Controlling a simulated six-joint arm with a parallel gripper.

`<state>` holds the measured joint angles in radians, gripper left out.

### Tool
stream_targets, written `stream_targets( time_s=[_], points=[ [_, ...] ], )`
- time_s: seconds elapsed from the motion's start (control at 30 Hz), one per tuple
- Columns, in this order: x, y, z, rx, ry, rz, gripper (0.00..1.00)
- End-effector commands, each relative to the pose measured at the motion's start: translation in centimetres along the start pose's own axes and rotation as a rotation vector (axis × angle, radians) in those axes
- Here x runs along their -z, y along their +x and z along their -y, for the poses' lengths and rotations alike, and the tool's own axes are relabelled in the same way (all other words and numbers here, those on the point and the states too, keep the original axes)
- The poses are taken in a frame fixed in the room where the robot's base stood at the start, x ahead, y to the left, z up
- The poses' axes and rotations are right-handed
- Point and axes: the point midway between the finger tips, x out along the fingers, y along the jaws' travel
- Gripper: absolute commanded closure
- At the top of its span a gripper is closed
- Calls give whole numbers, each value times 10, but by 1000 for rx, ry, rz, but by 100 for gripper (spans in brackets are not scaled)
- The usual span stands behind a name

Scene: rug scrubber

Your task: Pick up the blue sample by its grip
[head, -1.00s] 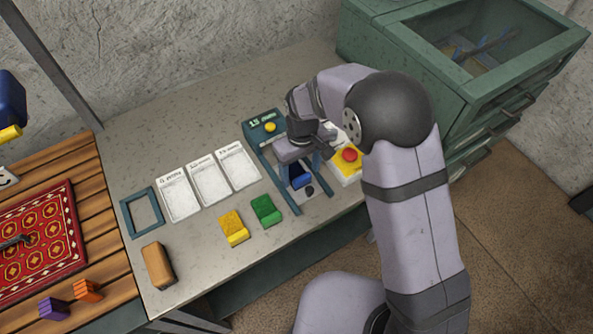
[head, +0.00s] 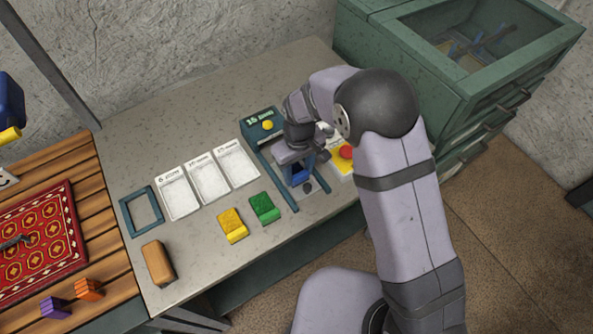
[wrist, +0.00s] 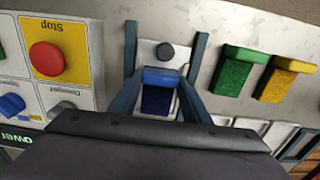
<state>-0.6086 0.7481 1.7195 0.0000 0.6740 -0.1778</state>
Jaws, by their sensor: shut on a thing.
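The blue sample (head: 300,179) sits between the two teal rails of the machine on the bench. In the wrist view its bright blue grip (wrist: 163,77) and darker blue pad (wrist: 156,101) show between my fingers. My gripper (head: 298,172) points down over it and is shut on it. The gripper body hides part of the sample in the head view, so I cannot tell whether it touches the surface below.
A green sample (head: 264,208) and a yellow sample (head: 232,225) lie left of the rails. The red stop button (head: 346,152) is close on the right. White cards (head: 208,183), a teal frame (head: 141,211) and a brown block (head: 158,263) lie further left.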

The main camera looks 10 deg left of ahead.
Motion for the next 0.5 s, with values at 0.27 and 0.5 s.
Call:
stream_targets(
  time_s=[0.27, 0.5],
  points=[
    [1, -22, 0, -1, 0, -5, 82],
    [2, -63, 0, -1, 0, -7, 82]
  ],
)
